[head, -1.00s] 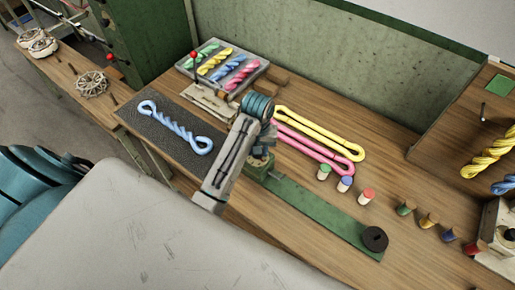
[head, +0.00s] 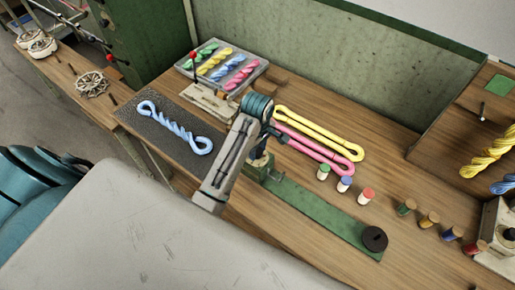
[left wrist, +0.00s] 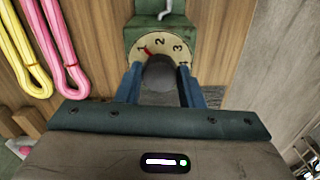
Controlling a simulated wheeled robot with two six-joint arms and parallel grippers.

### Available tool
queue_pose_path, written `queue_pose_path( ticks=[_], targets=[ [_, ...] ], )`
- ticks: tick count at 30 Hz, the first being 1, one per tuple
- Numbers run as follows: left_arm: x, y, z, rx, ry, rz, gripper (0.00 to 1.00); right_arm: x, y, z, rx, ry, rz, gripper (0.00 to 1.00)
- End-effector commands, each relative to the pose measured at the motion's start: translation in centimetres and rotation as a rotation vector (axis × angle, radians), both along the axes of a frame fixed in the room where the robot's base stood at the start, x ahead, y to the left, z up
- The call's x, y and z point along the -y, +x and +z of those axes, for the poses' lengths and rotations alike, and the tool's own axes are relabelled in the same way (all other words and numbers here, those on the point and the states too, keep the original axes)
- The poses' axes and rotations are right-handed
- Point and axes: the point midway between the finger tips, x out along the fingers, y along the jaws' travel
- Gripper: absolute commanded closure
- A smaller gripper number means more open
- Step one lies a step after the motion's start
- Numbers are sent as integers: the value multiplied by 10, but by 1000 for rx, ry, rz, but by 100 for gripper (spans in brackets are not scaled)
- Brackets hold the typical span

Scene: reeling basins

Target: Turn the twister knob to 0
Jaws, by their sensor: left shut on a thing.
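The twister's knob (left wrist: 160,77) is a round grey part in the left wrist view, in front of a cream dial (left wrist: 178,60). The numerals 1, 2 and 3 show on the dial; the rest is hidden. A red mark (left wrist: 148,51) lies by the 1, on the side towards the 2. My left gripper (left wrist: 160,92) has its blue fingers on both sides of the knob, shut on it. In the head view my left gripper (head: 264,138) is over the near end of the green twister (head: 315,212) and mostly covers the knob. My right gripper is in neither view.
Yellow (head: 322,127) and pink (head: 318,149) yarn loops lie just right of the gripper. A blue twisted skein (head: 175,127) lies on a dark mat (head: 150,140) to the left. A tray (head: 262,66) of skeins stands behind. Several small bobbins stand at the right.

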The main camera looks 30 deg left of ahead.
Motion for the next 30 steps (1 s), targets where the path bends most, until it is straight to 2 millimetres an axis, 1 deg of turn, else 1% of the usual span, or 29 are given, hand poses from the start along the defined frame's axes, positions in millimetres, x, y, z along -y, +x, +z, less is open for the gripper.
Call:
queue_pose_path(
  ticks=[18, 24, 30],
  targets=[
    [-1, 0, 0, 2, 1, 575, 89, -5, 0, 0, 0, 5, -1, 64],
    [-1, 0, 0, 2, 1, 723, 89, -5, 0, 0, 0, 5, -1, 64],
    [-1, 0, 0, 1, 2, 824, 89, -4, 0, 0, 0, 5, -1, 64]
  ],
)
